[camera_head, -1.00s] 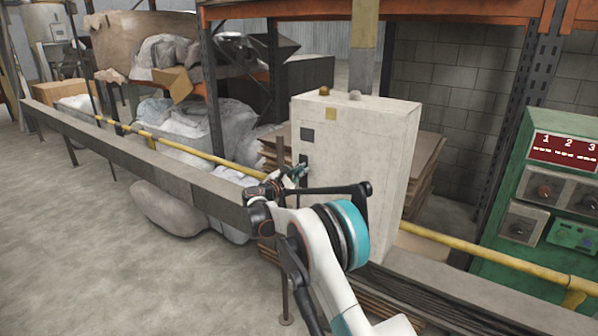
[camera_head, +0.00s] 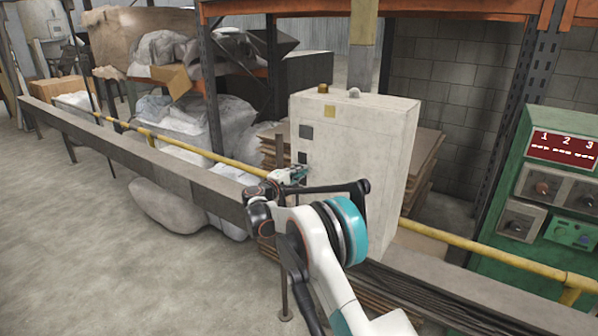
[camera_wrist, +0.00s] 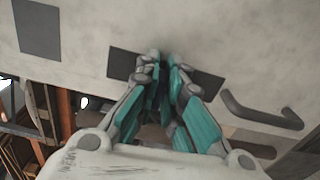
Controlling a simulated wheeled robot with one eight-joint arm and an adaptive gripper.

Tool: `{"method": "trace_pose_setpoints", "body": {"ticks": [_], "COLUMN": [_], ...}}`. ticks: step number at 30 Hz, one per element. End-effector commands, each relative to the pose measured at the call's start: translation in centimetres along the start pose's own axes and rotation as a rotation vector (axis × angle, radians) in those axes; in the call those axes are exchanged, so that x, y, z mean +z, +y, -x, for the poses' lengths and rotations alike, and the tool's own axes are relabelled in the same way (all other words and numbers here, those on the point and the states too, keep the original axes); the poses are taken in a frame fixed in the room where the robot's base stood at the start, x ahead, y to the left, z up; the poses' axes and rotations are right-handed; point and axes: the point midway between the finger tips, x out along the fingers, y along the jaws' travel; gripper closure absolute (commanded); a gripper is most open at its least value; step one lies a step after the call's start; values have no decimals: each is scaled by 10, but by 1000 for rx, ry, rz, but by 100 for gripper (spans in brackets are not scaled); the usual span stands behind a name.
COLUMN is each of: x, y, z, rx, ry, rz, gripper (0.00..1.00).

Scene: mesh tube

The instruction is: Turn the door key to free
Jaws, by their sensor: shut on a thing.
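A pale grey cabinet (camera_head: 365,150) stands beyond the rail, with dark square plates on its front. My gripper (camera_head: 303,170) is at the lower dark plate (camera_head: 302,157). In the wrist view the teal-padded fingers of my gripper (camera_wrist: 163,66) come together at a dark plate (camera_wrist: 122,64) on the cabinet face (camera_wrist: 180,30). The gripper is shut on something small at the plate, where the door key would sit. The key itself is hidden between the fingertips, so its angle cannot be seen. A dark bar handle (camera_wrist: 262,117) is to the right of the fingers.
A grey beam (camera_head: 130,160) and a yellow rail (camera_head: 190,152) run past the cabinet. A green control panel (camera_head: 560,200) stands at the right. Racks with wrapped bundles (camera_head: 180,120) are behind. The floor (camera_head: 70,240) at the left is clear.

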Motion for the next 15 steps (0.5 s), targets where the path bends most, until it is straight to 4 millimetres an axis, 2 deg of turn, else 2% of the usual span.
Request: {"method": "trace_pose_setpoints", "body": {"ticks": [15], "x": [0], "y": [-2], "z": [0], "rx": [-1], "ry": [-1], "rz": [-76], "gripper": [100]}}
